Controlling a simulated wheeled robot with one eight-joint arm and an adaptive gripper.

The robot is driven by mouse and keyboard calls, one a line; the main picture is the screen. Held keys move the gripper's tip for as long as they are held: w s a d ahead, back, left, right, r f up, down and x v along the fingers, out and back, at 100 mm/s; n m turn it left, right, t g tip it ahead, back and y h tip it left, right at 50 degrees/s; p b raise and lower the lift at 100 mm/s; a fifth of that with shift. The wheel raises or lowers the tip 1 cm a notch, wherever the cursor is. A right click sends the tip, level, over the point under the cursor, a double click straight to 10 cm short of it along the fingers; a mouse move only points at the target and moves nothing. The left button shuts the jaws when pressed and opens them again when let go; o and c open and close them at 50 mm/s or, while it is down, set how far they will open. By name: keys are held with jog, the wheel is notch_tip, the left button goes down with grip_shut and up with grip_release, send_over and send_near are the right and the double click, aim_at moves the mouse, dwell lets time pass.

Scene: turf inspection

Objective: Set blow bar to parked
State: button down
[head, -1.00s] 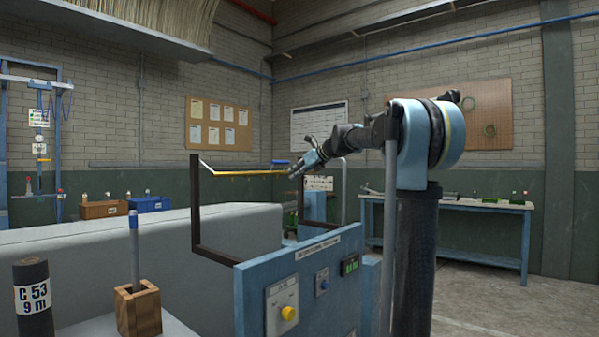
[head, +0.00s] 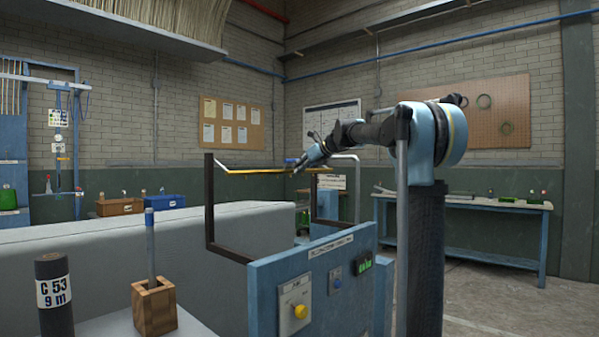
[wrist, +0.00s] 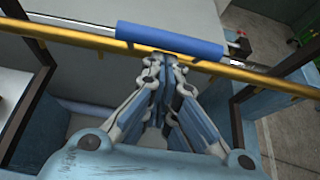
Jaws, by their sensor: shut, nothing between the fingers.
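The blow bar is a thin yellow bar (head: 250,170) with small nozzles, spanning the dark upright frame (head: 209,200) above the grey belt. In the wrist view the yellow bar (wrist: 75,36) crosses near the top, with a blue sleeve handle (wrist: 170,39) just beyond it. The handle also shows small in the head view (head: 291,160). My gripper (wrist: 166,64) is shut and empty, its fingertips at the bar just below the handle; I cannot tell whether they touch.
A blue control panel (head: 315,285) with a yellow knob (head: 300,311) stands in front of the frame. A wooden block (head: 154,306) with a blue-topped rod and a dark labelled cylinder (head: 54,295) stand front left. A blue workbench (head: 470,205) is at the back right.

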jog(key=shift+r, duration=0.15)
jog(key=shift+d+r, duration=0.15)
jog(key=shift+r, duration=0.8)
jog(key=s+d+r, duration=0.1)
jog(key=s+d, duration=0.5)
jog(key=d, duration=0.1)
jog(key=s+d+f+n+g+h, duration=0.1)
jog(key=s+d+f+n+h, duration=0.2)
jog(key=s+f, duration=1.2)
jog(key=s+d+f+n+g+h, duration=0.2)
jog(key=s+d+f+n, duration=0.7)
jog(key=s+f+n, duration=0.5)
jog(key=s+d+f+n+g+h, duration=0.2)
jog(key=s+d+f+n+h, duration=0.2)
jog(key=s+f, duration=1.2)
notch_tip(320, 180, down, 7)
jog(key=d+n, duration=0.2)
jog(key=n, duration=0.2)
jog(key=shift+s+d+n+h, duration=0.2)
jog(key=shift+d+n+h, duration=0.15)
jog(key=shift+n+h, duration=0.05)
